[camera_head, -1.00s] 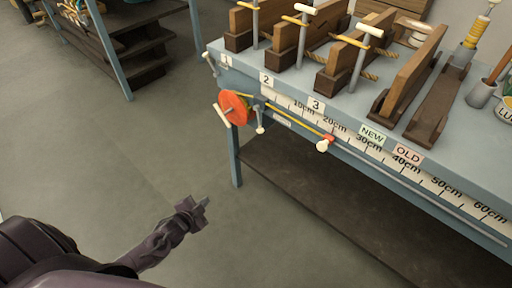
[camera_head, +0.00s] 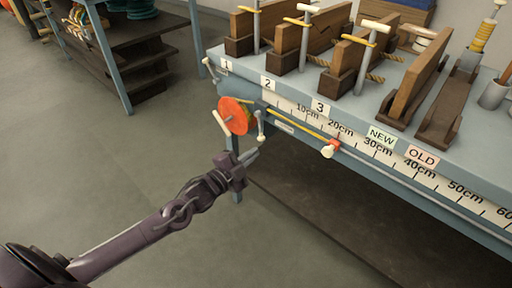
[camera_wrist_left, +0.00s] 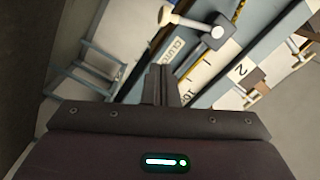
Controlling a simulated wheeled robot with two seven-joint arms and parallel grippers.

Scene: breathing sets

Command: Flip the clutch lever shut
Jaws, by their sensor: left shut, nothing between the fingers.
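The clutch lever (camera_head: 261,126) is a short pale lever on the bench's front rail, right of the orange wheel. In the head view it hangs down, its knob at the lower end. In the left wrist view the lever (camera_wrist_left: 190,24) runs from a dark pivot to a pale knob, beside a partly hidden CLUTCH label (camera_wrist_left: 179,49). My left gripper (camera_head: 255,155) is shut and empty, just below the lever in the head view and apart from it. Its closed fingers (camera_wrist_left: 158,70) point towards the label in the wrist view. My right gripper is out of view.
The orange wheel (camera_head: 234,116) with a crank handle sits left of the lever. A yellow cord (camera_head: 295,123) runs right to a pale knob (camera_head: 329,149). The workbench (camera_head: 305,85) carries several wooden clamps. Open floor (camera_head: 130,180) lies to the left.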

